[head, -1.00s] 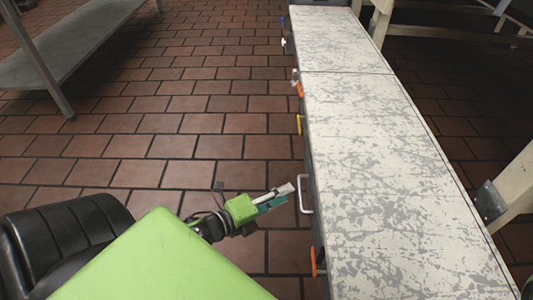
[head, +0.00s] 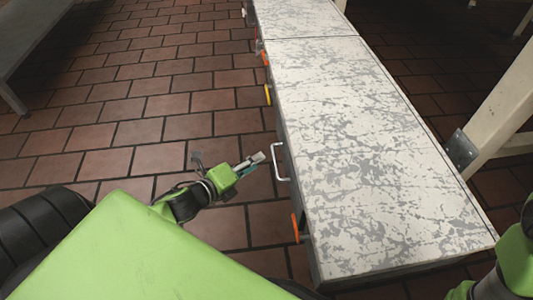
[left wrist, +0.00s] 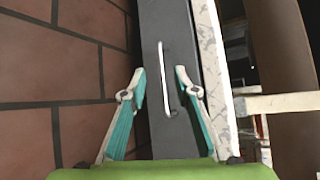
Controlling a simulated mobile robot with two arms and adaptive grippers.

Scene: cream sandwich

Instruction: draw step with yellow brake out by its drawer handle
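The long step unit has a scratched grey-and-white top (head: 365,130) and a dark front side. The yellow brake (head: 267,95) sticks out of that side, farther away than the nearest white drawer handle (head: 281,162). My left gripper (head: 260,160) is just left of this handle. In the left wrist view, the left gripper (left wrist: 160,76) has its teal-lined fingers spread, and the pale handle (left wrist: 164,80) lies between and ahead of them on a dark grey drawer front. Whether they touch it cannot be told. Part of my right arm shows at the lower right; its gripper is out of view.
An orange lever (head: 295,228) sticks out nearer me, and another orange one (head: 265,59) lies farther along. A metal table (head: 35,35) stands at upper left. The brick-tiled floor (head: 150,132) left of the unit is clear. A pale beam (head: 497,105) stands at right.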

